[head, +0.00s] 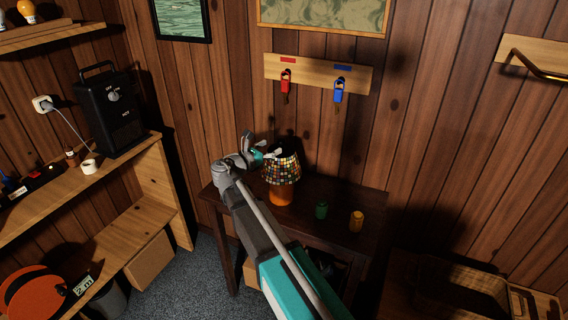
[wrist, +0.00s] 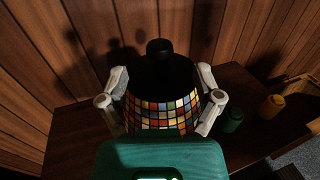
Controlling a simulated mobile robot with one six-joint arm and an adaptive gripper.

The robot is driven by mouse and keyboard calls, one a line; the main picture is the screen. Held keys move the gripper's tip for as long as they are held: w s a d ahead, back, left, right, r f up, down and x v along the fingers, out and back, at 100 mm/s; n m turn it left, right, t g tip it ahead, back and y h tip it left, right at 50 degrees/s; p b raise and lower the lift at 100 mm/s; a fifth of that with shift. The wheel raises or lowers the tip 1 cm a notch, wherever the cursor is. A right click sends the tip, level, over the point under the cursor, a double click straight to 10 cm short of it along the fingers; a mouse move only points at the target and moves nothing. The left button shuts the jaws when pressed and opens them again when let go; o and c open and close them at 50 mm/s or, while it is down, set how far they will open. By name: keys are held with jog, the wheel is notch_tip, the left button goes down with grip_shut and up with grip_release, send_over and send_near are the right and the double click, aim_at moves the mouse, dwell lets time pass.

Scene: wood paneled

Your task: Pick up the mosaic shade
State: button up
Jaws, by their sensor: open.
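The mosaic shade (head: 282,168) is a cone of many-coloured tiles on an orange lamp base (head: 280,195), which stands on a dark wooden table (head: 335,197). In the wrist view the shade (wrist: 162,110) is seen from above, with its dark top opening and a black knob (wrist: 159,47) beyond its tiled side. My gripper (head: 258,148) is at the upper left of the shade in the head view. In the wrist view my gripper (wrist: 160,100) is open, with one finger on each side of the shade. I cannot tell whether the fingers touch it.
A green jar (head: 321,210) and a yellow jar (head: 356,221) stand to the right of the lamp on the table. The paneled wall is close behind, with a key board (head: 318,73) above. A wooden crate (head: 470,285) is at the lower right.

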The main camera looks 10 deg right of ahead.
aim_at(278, 142)
jog(key=shift+w+d, duration=0.1)
dwell(0.3)
jog(key=shift+x, duration=2.5)
grip_shut()
